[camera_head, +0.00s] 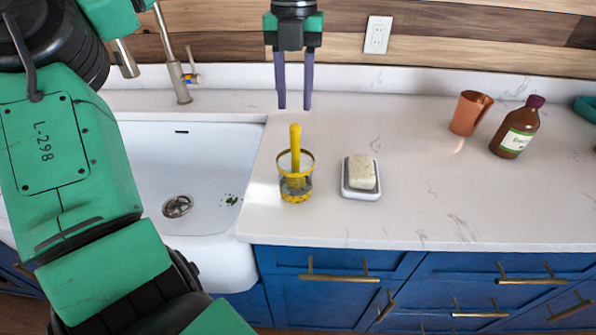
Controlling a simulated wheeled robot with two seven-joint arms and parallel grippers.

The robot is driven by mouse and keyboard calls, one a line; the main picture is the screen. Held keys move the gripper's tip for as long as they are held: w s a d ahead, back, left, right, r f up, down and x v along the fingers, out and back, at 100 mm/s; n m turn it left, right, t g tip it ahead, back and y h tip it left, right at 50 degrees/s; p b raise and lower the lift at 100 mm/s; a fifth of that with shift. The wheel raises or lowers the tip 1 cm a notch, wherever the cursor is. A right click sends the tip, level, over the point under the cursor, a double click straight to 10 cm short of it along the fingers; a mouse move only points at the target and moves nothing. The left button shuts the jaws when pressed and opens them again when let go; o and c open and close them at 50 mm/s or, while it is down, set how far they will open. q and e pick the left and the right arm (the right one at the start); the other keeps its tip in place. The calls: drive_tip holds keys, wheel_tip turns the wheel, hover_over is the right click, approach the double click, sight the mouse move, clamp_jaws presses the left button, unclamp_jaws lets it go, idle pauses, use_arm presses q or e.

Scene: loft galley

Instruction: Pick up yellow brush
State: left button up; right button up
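The yellow brush (295,147) stands upright in a small round holder (296,185) on the white counter, just right of the sink. Its handle sticks up above the holder's rim, and its lower end is inside. My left gripper (294,106) is above and behind the brush in the picture, fingers pointing down. Its two purple fingers are apart with nothing between them, and they do not touch the brush. My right gripper is not in view.
A soap bar (362,172) on a white dish (361,192) sits right of the holder. A copper cup (469,113) and brown bottle (516,130) stand farther right. The sink (170,160) and faucet (175,72) are left. The counter between soap and cup is clear.

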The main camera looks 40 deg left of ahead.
sight(295, 156)
use_arm(q)
drive_tip(key=f, duration=0.4)
drive_tip(key=f+p, duration=0.1)
drive_tip(key=f, duration=0.3)
drive_tip(key=s+d+f, duration=0.1)
drive_tip(key=f, duration=0.3)
drive_tip(key=shift+f+p, duration=0.2)
drive_tip(key=shift+p, duration=0.1)
drive_tip(key=shift+w+a+f, duration=0.1)
drive_tip(key=shift+a+f, duration=0.05)
drive_tip(key=shift+f, duration=0.05)
clamp_jaws()
